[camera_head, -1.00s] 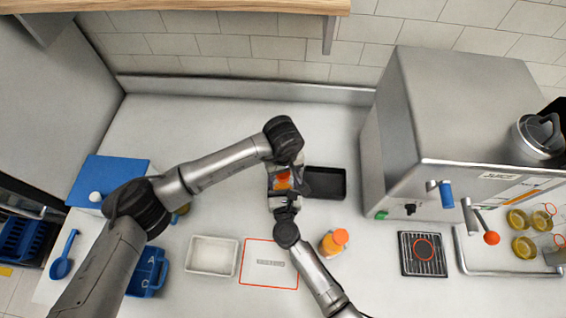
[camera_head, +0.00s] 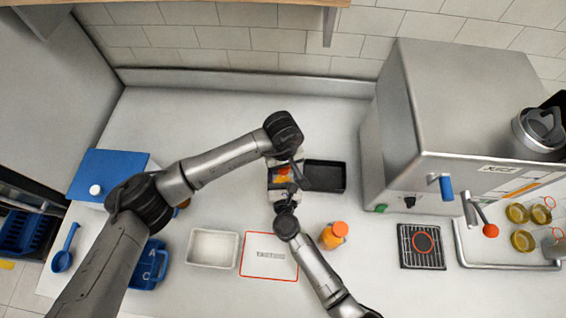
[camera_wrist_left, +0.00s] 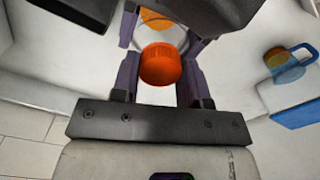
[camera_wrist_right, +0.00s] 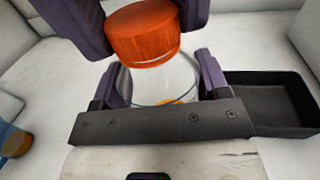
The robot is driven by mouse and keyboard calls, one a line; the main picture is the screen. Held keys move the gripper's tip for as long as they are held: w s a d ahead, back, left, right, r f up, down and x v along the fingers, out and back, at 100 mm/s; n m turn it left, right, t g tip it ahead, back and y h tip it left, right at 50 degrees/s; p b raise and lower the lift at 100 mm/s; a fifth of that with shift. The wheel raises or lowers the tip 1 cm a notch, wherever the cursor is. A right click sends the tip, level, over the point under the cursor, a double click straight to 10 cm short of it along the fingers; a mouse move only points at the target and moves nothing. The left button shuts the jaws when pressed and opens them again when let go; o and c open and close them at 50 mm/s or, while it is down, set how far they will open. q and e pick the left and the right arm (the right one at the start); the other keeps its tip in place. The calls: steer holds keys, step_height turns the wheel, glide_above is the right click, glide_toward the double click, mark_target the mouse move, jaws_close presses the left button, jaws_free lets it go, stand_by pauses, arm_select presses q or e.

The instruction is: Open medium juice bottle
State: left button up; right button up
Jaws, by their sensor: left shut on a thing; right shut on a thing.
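A clear bottle with an orange cap is between my two grippers at the middle of the counter, partly hidden by the arms in the head view. My left gripper (camera_head: 284,168) is shut on the orange cap (camera_wrist_left: 160,65); the cap also shows in the right wrist view (camera_wrist_right: 143,35), between the left gripper's purple fingers. My right gripper (camera_wrist_right: 158,88) is shut around the clear bottle body (camera_wrist_right: 165,83), below the cap. Something orange shows low in the bottle. I cannot tell whether the cap is still seated on the neck.
An orange-capped bottle (camera_head: 333,235) stands to the right of my right forearm. A black tray (camera_head: 325,176) lies just right of the grippers. A white tray (camera_head: 213,263), a red-outlined mat (camera_head: 270,270) and the steel juicer (camera_head: 450,110) are nearby. The counter behind the grippers is clear.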

arm_select(q)
steer(key=n, duration=2.6)
steer(key=shift+r+n, duration=0.1)
steer(key=shift+n, duration=0.2)
steer(key=n, duration=0.3)
steer(key=shift+n, duration=0.4)
steer(key=n, duration=1)
steer(key=shift+n, duration=0.3)
steer(key=n, duration=1.3)
steer(key=shift+r, duration=0.1)
steer(key=shift+r, duration=0.3)
